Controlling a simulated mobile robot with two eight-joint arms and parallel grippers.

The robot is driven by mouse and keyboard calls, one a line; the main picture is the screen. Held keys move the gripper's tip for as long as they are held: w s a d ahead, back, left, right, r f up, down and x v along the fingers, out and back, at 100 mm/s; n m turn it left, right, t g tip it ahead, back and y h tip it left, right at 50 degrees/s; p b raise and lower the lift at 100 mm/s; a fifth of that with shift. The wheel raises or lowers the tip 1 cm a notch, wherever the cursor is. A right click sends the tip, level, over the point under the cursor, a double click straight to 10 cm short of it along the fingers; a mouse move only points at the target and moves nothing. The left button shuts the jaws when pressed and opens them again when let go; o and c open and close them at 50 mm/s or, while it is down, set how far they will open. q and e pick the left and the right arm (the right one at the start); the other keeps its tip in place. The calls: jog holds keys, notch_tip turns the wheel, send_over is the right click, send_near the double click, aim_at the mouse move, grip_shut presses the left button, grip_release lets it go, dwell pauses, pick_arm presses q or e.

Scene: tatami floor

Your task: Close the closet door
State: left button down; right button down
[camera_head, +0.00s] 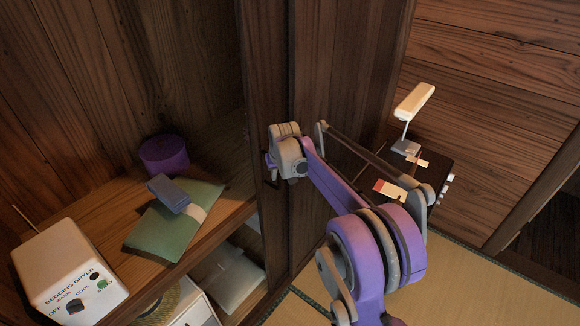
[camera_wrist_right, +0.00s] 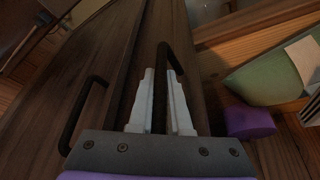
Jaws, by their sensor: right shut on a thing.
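The closet door (camera_head: 267,70) is a dark wooden panel beside the open part of the closet, with another wooden panel (camera_head: 335,75) to its right. In the right wrist view, a black bar handle (camera_wrist_right: 176,62) on the door runs down between my right gripper's pale fingers. My right gripper (camera_wrist_right: 163,100) is shut on this handle. In the head view my right gripper (camera_head: 272,168) is at the door's face, and its fingertips are partly hidden. A second black handle (camera_wrist_right: 82,112) stands on the panel to the left in the wrist view. My left gripper is not in view.
The open closet shelf (camera_head: 110,205) holds a white bedding dryer (camera_head: 65,262), a green folded item (camera_head: 160,232), a blue-grey item (camera_head: 168,193) and a purple cylinder (camera_head: 164,153). A small dark cabinet (camera_head: 432,170) with a lamp (camera_head: 413,102) stands right. Tatami (camera_head: 470,280) is clear at lower right.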

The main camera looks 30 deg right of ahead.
jog(key=s+a, duration=0.8)
jog(key=a, duration=1.1)
jog(key=s+a, duration=0.8)
jog(key=a, duration=1.1)
jog(key=s+a+b, duration=0.1)
jog(key=s+a, duration=0.7)
jog(key=a, duration=1.2)
jog(key=c, duration=0.9)
grip_release()
jog(key=shift+o, duration=0.2)
jog(key=v, duration=1.1)
jog(key=shift+f, duration=0.1)
